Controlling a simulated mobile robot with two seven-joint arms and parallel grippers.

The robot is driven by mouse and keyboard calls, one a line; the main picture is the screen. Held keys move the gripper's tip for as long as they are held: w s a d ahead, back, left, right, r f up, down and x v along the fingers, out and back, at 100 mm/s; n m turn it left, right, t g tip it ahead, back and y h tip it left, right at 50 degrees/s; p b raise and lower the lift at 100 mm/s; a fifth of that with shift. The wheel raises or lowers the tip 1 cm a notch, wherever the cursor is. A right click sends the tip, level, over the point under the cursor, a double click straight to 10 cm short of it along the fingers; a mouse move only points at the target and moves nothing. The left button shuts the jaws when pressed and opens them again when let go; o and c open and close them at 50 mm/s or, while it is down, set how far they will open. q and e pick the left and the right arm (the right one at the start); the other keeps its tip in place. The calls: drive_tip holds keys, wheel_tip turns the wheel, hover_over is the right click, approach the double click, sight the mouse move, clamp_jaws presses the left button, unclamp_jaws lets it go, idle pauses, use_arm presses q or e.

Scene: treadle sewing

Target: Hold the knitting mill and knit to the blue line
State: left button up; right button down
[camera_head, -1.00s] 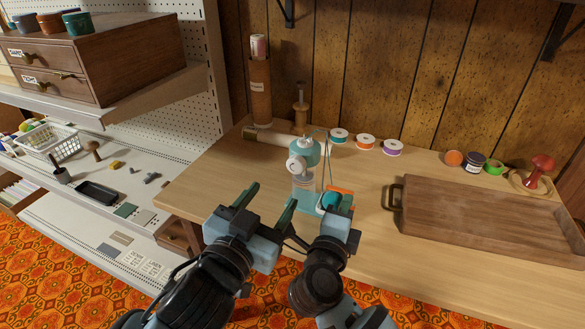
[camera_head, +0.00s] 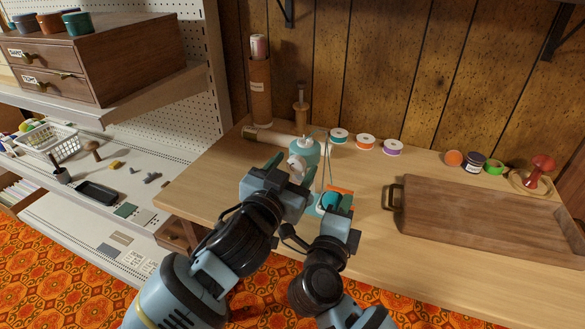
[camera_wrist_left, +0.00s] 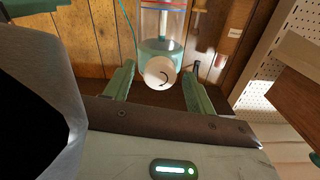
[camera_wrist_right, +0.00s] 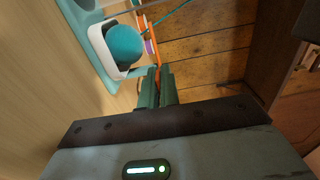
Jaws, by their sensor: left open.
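The knitting mill (camera_head: 304,153) stands on the table, with a teal head and a white crank knob. In the left wrist view it appears inverted, with a clear cylinder (camera_wrist_left: 162,22), red and blue lines and the white knob (camera_wrist_left: 160,72). My left gripper (camera_wrist_left: 153,85) is open, its fingers on either side of the knob. The teal yarn ball (camera_wrist_right: 124,45) sits in a white holder on the mill's teal base (camera_wrist_right: 80,18). My right gripper (camera_wrist_right: 158,88) is shut on a thin orange piece (camera_wrist_right: 158,74) beside the ball. My left gripper (camera_head: 292,178) hides the mill's lower part.
A wooden tray (camera_head: 490,222) with a dark handle lies on the right. Spools (camera_head: 366,141) and small jars (camera_head: 474,162) line the back. A shelf unit (camera_head: 120,215) is at the left. The table front has free room.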

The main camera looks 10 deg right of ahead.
use_arm(q)
drive_tip(key=c, duration=1)
drive_tip(key=shift+m, duration=0.8)
drive_tip(key=o, duration=1)
drive_tip(key=v, duration=1.2)
